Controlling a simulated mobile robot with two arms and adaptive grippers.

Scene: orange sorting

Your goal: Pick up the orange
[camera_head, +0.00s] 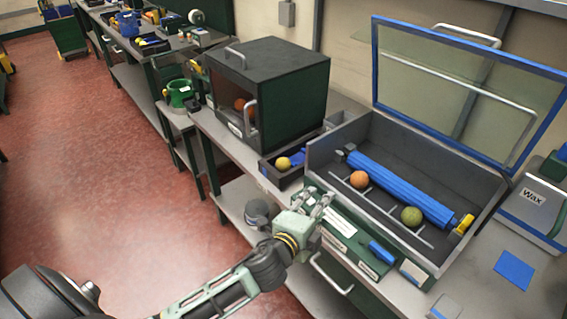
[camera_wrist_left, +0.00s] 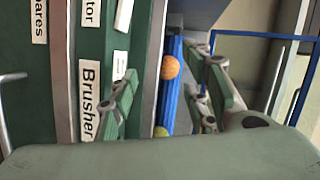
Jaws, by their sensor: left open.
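An orange (camera_head: 359,179) rests in the grey open tray box (camera_head: 330,150), beside a long blue roller (camera_head: 400,185). In the left wrist view the orange (camera_wrist_left: 171,67) shows between the two fingers, farther off, in front of the blue roller. My left gripper (camera_head: 319,197) is open and empty, to the left of the orange and apart from it, by the front edge of the box. A yellow-green ball (camera_head: 411,216) lies to the right of the orange in the same box. My right gripper is in neither view.
The box's clear lid (camera_head: 455,85) with a blue frame stands raised behind. A dark cabinet (camera_head: 268,85) holds another orange ball (camera_head: 239,104) behind its window. A yellow ball (camera_head: 283,163) lies in a small bin. A labelled front panel (camera_head: 335,240) runs below the box.

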